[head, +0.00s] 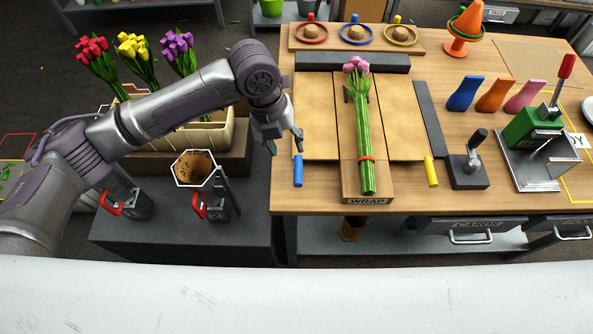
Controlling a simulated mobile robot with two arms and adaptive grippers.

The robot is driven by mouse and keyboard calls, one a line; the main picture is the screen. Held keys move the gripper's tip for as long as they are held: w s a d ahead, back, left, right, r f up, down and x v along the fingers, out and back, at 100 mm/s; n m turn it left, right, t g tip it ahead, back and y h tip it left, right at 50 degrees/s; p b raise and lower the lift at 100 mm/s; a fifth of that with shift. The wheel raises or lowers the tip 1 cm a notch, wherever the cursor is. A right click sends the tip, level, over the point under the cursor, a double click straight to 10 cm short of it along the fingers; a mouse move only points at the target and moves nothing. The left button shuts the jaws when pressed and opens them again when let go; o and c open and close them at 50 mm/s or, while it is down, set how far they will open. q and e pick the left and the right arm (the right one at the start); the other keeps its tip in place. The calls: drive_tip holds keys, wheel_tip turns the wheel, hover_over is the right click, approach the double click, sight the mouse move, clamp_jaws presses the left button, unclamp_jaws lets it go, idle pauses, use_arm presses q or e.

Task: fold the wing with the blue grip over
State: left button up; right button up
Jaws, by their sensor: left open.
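The wrap board (367,191) lies on the wooden table with a tan wing on each side. A bunch of pink tulips (362,130) with a red band round its stems lies along its middle. The left wing (318,128) lies flat and has the blue grip (298,172) at its near left corner. The right wing (408,125) also lies flat, with a yellow grip (431,172) at its near right corner. My left gripper (286,146) is open and empty, just behind the blue grip and over the left wing's outer edge. My right gripper is out of view.
A grey bar (352,62) runs behind the wings. A lever device (468,168) and a green press (535,130) stand at the right. Red, yellow and purple tulips (140,62) stand in a crate at the left, behind a hexagonal cone holder (194,168).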

sight(297, 175)
use_arm(q)
drive_tip(key=p+x, duration=0.2)
drive_tip(key=x, duration=1)
drive_tip(key=shift+w+f, duration=0.1)
drive_tip(key=shift+f, duration=0.75)
clamp_jaws()
